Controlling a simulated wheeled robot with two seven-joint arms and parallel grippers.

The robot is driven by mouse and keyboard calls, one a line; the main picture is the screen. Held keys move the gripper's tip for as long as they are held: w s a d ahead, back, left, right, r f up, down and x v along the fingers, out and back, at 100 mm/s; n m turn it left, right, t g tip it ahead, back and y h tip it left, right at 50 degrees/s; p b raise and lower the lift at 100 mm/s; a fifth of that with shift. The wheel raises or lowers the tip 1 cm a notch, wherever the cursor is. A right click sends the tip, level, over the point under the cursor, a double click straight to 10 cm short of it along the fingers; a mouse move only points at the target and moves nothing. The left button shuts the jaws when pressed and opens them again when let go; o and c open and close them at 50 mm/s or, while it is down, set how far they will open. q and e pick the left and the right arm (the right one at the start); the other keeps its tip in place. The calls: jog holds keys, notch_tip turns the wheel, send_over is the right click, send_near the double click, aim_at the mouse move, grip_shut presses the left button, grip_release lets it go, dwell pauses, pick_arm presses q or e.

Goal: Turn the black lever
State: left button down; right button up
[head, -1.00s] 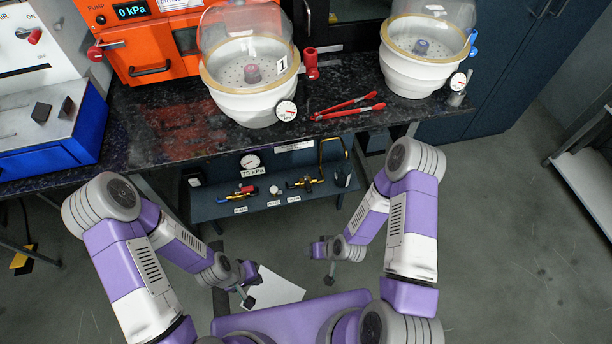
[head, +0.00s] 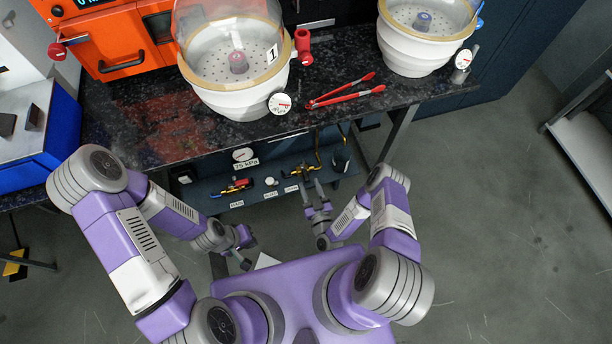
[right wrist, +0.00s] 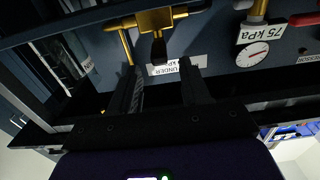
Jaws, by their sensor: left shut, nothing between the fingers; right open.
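The black lever (right wrist: 158,48) sits on a brass valve (right wrist: 155,20) on the low panel. In the head view this valve (head: 297,171) is small, and its lever is hard to make out. My right gripper (right wrist: 160,70) is open and empty, its fingers pointing at the panel. The lever appears between the fingertips in the right wrist view, seemingly a little beyond them; contact cannot be told. My right gripper (head: 312,186) is just in front of the valve in the head view. My left gripper (head: 246,262) is shut and empty, low and left, away from the panel.
A valve with a red handle (head: 236,186) and a 75 kPa gauge (head: 243,154) are left of the brass valve on the panel. The dark countertop (head: 150,135) overhangs above, carrying white domed vessels (head: 235,95) and red tongs (head: 345,96).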

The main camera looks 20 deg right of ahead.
aim_at(307, 177)
jog(key=shift+w+b, duration=0.5)
jog(key=shift+w, duration=1.75)
jog(key=shift+c, duration=0.5)
grip_shut()
